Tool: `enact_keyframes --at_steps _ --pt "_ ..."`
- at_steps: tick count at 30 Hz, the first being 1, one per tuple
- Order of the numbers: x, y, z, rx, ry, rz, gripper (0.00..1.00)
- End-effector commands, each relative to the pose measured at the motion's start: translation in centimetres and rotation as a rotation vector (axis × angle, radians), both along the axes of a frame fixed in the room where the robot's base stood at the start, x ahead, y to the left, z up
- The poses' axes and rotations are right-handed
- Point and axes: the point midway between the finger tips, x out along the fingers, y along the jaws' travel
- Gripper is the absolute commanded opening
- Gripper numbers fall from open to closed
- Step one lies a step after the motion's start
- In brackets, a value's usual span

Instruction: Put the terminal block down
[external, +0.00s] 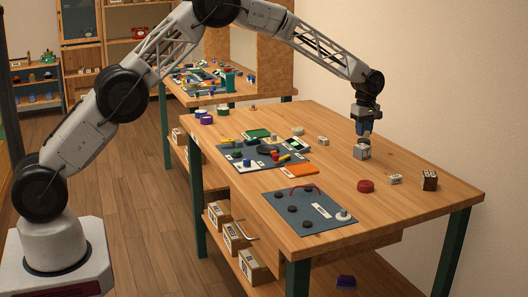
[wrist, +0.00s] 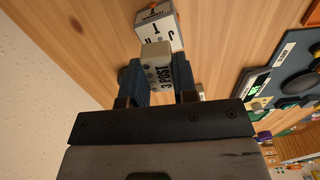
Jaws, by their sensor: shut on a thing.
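My gripper (external: 364,134) is above the far right part of the wooden table in the external view. In the external view the fingers mostly hide this block. A white and grey lettered cube (external: 362,152) is right under my gripper; it also shows in the wrist view (wrist: 158,26), just beyond the terminal block. I cannot tell whether the held block touches the cube.
A red disc (external: 365,186), a small pale block (external: 395,179) and a dark brown block (external: 430,180) are to the right on the table. A grey panel with knobs (external: 310,211) is at the front. Bare wood (external: 335,170) lies left of the red disc.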

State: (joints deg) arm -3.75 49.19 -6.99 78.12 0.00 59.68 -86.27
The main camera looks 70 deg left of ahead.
Motion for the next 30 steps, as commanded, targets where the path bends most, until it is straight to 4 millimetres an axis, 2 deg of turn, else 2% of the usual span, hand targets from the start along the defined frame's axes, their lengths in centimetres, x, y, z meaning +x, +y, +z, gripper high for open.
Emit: enact_keyframes --at_steps 7,18,30 --pt "0.0 0.0 -0.4 0.0 0.001 0.0 0.04" --pt "0.0 0.0 -3.4 0.0 0.0 0.0 0.04" --pt "0.0 0.0 -3.7 0.0 0.0 0.0 0.04"
